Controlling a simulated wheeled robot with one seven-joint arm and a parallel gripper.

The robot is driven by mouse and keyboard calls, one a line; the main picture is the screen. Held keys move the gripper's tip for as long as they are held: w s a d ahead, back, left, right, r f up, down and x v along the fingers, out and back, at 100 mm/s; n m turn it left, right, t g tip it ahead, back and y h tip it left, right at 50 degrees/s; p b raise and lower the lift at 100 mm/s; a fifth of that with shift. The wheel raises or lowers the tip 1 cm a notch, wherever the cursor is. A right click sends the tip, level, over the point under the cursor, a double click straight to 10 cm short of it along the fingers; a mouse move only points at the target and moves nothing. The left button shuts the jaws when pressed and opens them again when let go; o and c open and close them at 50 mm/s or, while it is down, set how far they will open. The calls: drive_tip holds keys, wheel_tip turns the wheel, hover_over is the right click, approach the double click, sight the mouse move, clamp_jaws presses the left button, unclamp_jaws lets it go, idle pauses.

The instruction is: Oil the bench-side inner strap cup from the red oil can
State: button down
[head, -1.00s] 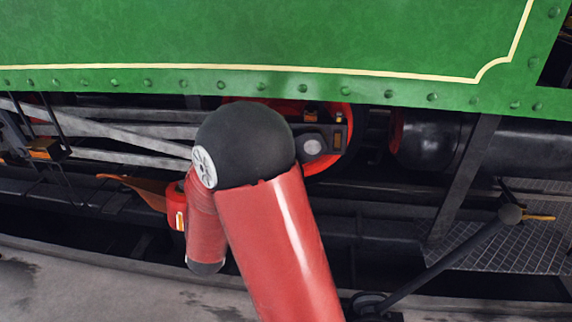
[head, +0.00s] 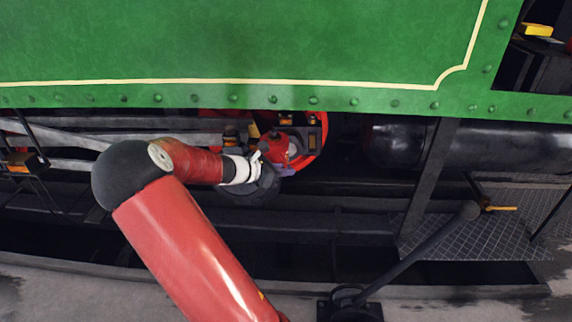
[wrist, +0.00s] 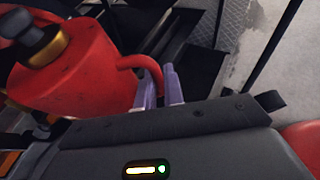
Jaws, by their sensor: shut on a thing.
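The red oil can (head: 275,148) is in front of the rods by the red wheel in the head view. It fills the left of the wrist view (wrist: 85,70), with a dark knob and brass collar on top. My gripper (wrist: 172,85) has its pale purple fingers shut on the can's red loop handle (wrist: 146,68). In the head view my gripper (head: 284,171) is partly hidden by my wrist. Small brass-coloured cups (head: 285,119) show above the can at the rod end. I cannot tell which is the inner strap cup. The spout tip is not clear.
The green riveted side panel (head: 240,50) hangs low over the rods. The red wheel (head: 321,145) is behind the can. A dark cylinder (head: 395,146), a slanted post (head: 430,180) and a chequered step (head: 480,230) lie to the right. A lever (head: 420,253) stands in front.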

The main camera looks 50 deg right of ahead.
drive_tip(key=shift+d+r, duration=0.3)
drive_tip(key=shift+r, duration=0.05)
drive_tip(key=f, duration=0.1)
drive_tip(key=f+g+b, duration=0.1)
drive_tip(key=f, duration=0.1)
drive_tip(key=shift+s+a, duration=0.1)
drive_tip(key=shift+s, duration=0.25)
idle(0.3)
drive_tip(key=shift+s+r+n+p, duration=0.15)
drive_tip(key=shift+r+n+p, duration=0.4)
drive_tip(key=shift+r, duration=0.4)
idle(0.4)
drive_tip(key=shift+a+r+n+g+y, duration=0.1)
drive_tip(key=shift+r+n+g+y, duration=0.25)
drive_tip(key=shift+r, duration=0.95)
drive_tip(key=shift+f, duration=0.1)
